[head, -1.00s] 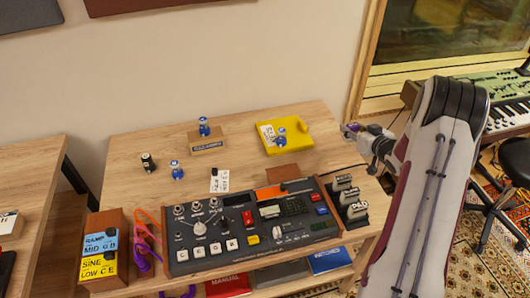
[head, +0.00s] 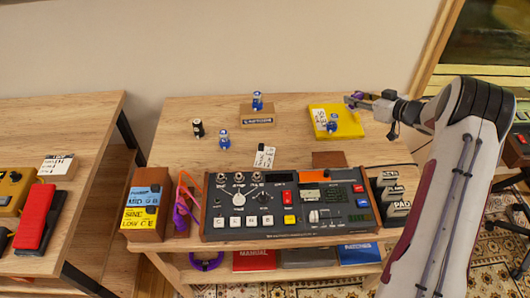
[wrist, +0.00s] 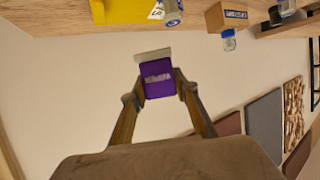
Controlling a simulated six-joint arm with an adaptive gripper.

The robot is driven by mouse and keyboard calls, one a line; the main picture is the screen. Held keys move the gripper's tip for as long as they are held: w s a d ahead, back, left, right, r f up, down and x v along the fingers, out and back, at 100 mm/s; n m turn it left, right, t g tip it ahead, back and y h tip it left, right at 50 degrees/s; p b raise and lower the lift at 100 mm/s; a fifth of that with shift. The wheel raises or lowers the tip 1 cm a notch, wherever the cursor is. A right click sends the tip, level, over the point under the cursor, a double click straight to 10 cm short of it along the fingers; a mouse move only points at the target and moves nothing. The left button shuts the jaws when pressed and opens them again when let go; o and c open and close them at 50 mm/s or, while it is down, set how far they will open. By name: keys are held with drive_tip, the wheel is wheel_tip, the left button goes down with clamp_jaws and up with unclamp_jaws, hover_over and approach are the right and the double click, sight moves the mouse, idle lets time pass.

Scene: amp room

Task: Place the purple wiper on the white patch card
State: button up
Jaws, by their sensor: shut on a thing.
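My gripper (head: 352,101) is shut on the purple wiper (wrist: 157,86), which has a pale strip along one edge. In the wrist view the wiper sits between both fingertips of my gripper (wrist: 159,88). In the head view only a bit of purple shows at the gripper, near the right side of the yellow tray. A white card with dark writing (head: 264,156) lies on the table just behind the mixer, with a small black object on it. Another white written card (head: 319,116) lies on the yellow tray; I cannot tell which is the patch card.
The yellow tray (head: 350,126) also carries a blue-and-white bottle (head: 332,126). Similar bottles stand on a brown box (head: 257,121) and on the table (head: 224,139), near a black bottle (head: 197,128). The mixer (head: 290,208) fills the front.

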drive_tip(key=w+a+n+g+y, duration=0.1)
drive_tip(key=a+n+g+y, duration=0.15)
drive_tip(key=a, duration=0.65)
drive_tip(key=n+g+y, duration=0.4)
drive_tip(key=n+g, duration=0.5)
drive_tip(key=n, duration=0.1)
hover_over(273, 150)
wheel_tip(273, 150, down, 3)
drive_tip(key=shift+f+m, duration=0.15)
drive_tip(key=shift+m, duration=0.1)
drive_tip(key=shift+f+y, duration=0.1)
drive_tip(key=shift+y, duration=0.15)
drive_tip(key=shift+f, duration=3.05)
drive_tip(key=shift+f, duration=0.15)
drive_tip(key=shift+f, duration=1.7)
drive_tip(key=shift+f, duration=0.15)
